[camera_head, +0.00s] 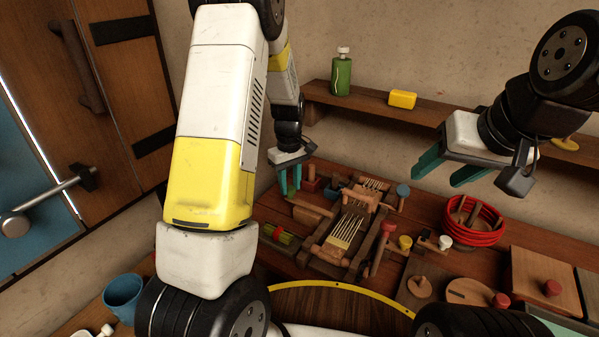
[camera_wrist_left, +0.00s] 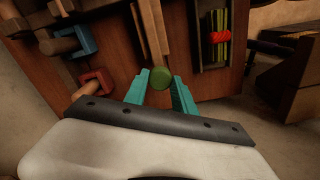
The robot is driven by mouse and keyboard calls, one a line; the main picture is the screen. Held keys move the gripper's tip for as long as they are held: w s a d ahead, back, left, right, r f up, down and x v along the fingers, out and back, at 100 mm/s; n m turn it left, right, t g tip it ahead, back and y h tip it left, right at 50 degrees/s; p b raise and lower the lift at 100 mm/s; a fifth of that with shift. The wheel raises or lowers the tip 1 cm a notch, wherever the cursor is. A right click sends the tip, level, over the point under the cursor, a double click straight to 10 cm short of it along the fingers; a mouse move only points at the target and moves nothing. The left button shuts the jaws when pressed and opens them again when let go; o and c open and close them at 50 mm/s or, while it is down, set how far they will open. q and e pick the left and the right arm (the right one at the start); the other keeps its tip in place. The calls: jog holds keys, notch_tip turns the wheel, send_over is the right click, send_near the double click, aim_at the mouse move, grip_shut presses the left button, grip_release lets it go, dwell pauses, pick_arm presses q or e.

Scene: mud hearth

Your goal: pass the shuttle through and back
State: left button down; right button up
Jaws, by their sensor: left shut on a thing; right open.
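The small wooden loom (camera_head: 345,232) with pale warp threads stands on the bench in the middle of the head view. My left gripper (camera_head: 291,181) is above the bench, beside the loom's far left end. It is shut on a green round-ended piece (camera_wrist_left: 160,71), which shows end-on between the teal fingers in the left wrist view. I cannot tell for certain that this piece is the shuttle; most of its length is hidden. My right gripper (camera_head: 461,170) is open and empty, raised at the right, well apart from the loom.
A tray of green sticks (camera_head: 279,237) lies left of the loom. A red coiled basket (camera_head: 474,222) and wooden boxes stand to the right. A shelf (camera_head: 385,112) behind holds a green bottle (camera_head: 341,72) and a yellow block (camera_head: 402,99). A blue cup (camera_head: 123,295) stands front left.

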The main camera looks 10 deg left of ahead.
pick_arm(q)
send_over(317, 208)
dwell(0.6)
jog(key=c, duration=1)
grip_release()
jog(key=shift+r, duration=0.1)
notch_tip(317, 208, up, 8)
jog(key=shift+f, duration=0.2)
